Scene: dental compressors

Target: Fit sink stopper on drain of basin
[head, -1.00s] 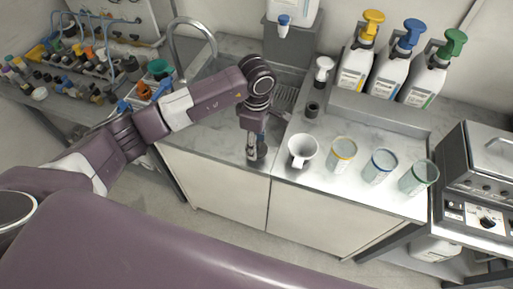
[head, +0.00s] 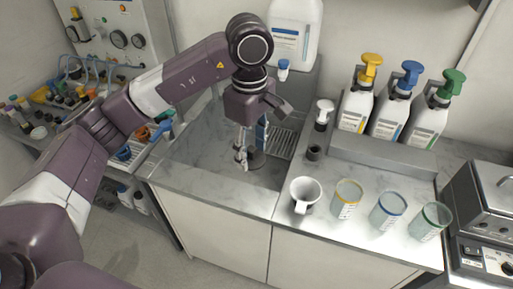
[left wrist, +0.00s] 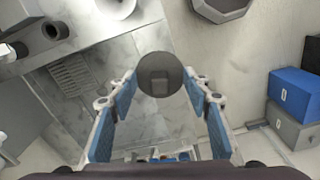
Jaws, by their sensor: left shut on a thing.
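My left gripper (head: 243,158) is over the grey marble-like basin (head: 195,150), left of the white mug. It is shut on the sink stopper (head: 257,159), a dark grey round disc. The drain does not show in either view and may be hidden under the stopper or the gripper. My right gripper is not in view.
A slatted grate (head: 283,141) lies right of the gripper. On the right counter stand a white mug (head: 306,192), three rimmed cups (head: 388,211) and three pump bottles (head: 398,116). A dark small cup (head: 314,153) stands near the grate. A large white jug (head: 294,35) is behind.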

